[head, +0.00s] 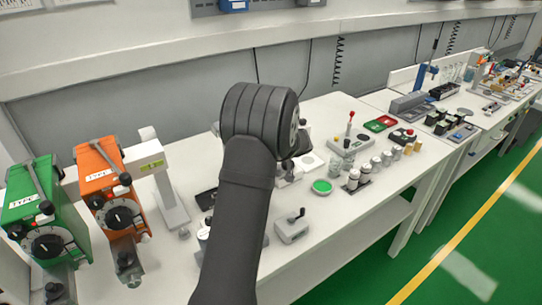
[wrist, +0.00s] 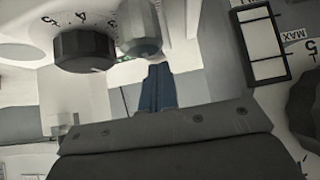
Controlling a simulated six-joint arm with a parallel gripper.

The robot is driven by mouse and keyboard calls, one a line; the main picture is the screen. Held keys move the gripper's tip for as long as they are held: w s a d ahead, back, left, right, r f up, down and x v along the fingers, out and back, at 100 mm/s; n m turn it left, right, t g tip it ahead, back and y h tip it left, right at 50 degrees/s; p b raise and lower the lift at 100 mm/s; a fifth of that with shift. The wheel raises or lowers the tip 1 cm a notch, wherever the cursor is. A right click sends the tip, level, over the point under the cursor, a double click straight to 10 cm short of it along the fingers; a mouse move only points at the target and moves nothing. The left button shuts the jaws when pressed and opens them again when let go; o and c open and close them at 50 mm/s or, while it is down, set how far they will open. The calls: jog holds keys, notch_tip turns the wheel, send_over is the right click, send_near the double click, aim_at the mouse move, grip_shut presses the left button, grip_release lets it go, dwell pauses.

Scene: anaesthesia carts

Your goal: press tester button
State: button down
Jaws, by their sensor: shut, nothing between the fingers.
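My gripper (wrist: 158,90) shows in the wrist view as narrow dark blue fingers, shut with nothing between them. Just beyond the fingertips is a rounded grey metal part (wrist: 139,27); I cannot tell whether they touch. Left of it is a black ribbed knob (wrist: 84,50) on a pale numbered face. I cannot make out which device is the tester or pick out its button in either view. In the head view my arm covers the middle of the bench and hides most of the gripper.
A green vaporizer (head: 45,215) and an orange vaporizer (head: 110,197) stand at the left. Small bottles (head: 353,180), a green round dish (head: 321,187) and a grey block with a handle (head: 292,228) are on the white bench right of my arm. A dark knob (wrist: 306,110) is at the wrist view's right edge.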

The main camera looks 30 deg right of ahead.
jog(key=shift+s+a+f, duration=0.1)
jog(key=shift+f, duration=1.1)
jog(key=shift+r, duration=0.4)
notch_tip(320, 180, up, 4)
jog(key=shift+f, duration=0.2)
jog(key=v, duration=1)
jog(key=shift+r, duration=0.3)
